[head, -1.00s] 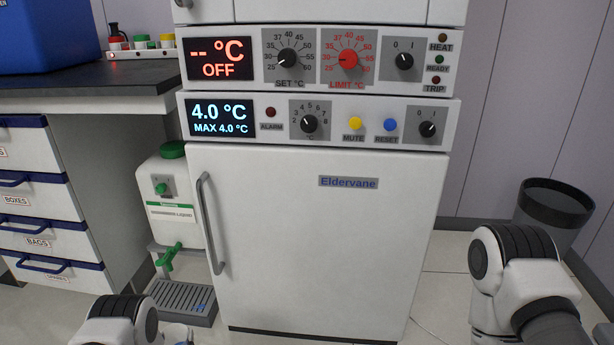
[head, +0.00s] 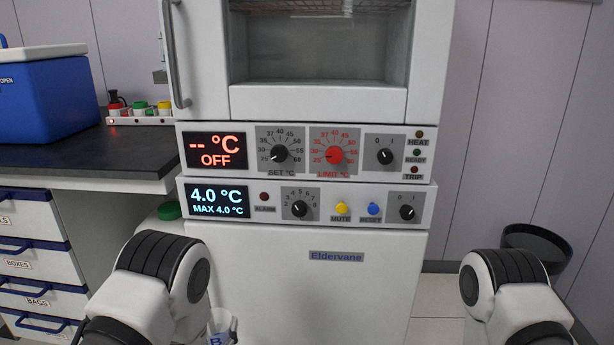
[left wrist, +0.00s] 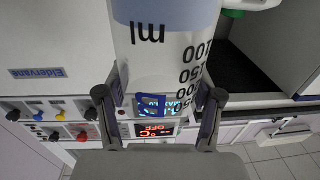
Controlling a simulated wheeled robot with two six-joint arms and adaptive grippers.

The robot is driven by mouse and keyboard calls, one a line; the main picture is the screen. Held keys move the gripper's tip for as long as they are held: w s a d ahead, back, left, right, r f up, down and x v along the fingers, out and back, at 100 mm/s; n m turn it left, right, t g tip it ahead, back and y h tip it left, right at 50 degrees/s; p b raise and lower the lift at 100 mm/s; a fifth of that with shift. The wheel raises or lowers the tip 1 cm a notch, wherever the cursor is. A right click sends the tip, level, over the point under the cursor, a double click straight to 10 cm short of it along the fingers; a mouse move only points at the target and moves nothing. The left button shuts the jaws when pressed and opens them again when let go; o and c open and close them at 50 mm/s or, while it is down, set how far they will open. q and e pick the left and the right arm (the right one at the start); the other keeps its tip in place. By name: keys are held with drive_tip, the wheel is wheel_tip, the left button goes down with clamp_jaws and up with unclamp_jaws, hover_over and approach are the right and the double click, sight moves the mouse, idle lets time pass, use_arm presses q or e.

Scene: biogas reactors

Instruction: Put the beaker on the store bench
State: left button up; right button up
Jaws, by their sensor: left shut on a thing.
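A clear beaker (head: 222,328) with a blue letter B shows at the bottom edge of the head view, only partly in frame. In the left wrist view the beaker (left wrist: 165,45), with dark volume marks, fills the upper middle. My left gripper (left wrist: 159,97) has a finger on each side of the beaker and is shut on it. In the head view the left forearm hides most of that gripper. The dark-topped bench (head: 75,158) with drawers stands at the left, beyond and left of the beaker. My right arm shows at the lower right, but its gripper is out of frame.
A blue box (head: 45,100) and a small rack (head: 140,119) of coloured caps stand at the back of the bench; its front top is clear. The white Eldervane cabinet (head: 320,290) stands straight ahead. A dark bin (head: 537,245) is at the right.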

use_arm(q)
wheel_tip(320, 180, up, 30)
drive_tip(key=p, duration=2.7)
drive_tip(key=s+d+r+m+g+h, duration=0.2)
drive_tip(key=s+d+r+m+h, duration=0.2)
drive_tip(key=s+d+h, duration=0.2)
drive_tip(key=s+d+r+m+g+h, duration=0.25)
drive_tip(key=s+d+m+h, duration=0.2)
drive_tip(key=s+d, duration=0.25)
drive_tip(key=shift+w+d+f+m+g+h, duration=0.25)
drive_tip(key=shift+w+f+m+g+h, duration=0.45)
drive_tip(key=shift+m+g+h, duration=1)
drive_tip(key=shift+w+d+f+m+g+h, duration=0.3)
drive_tip(key=shift+f+m+g+h, duration=0.75)
drive_tip(key=shift+g, duration=1.35)
drive_tip(key=shift+w+d+f+m+g+h, duration=0.15)
drive_tip(key=shift+w+f+m+g+h, duration=0.7)
drive_tip(key=shift+m+g, duration=1)
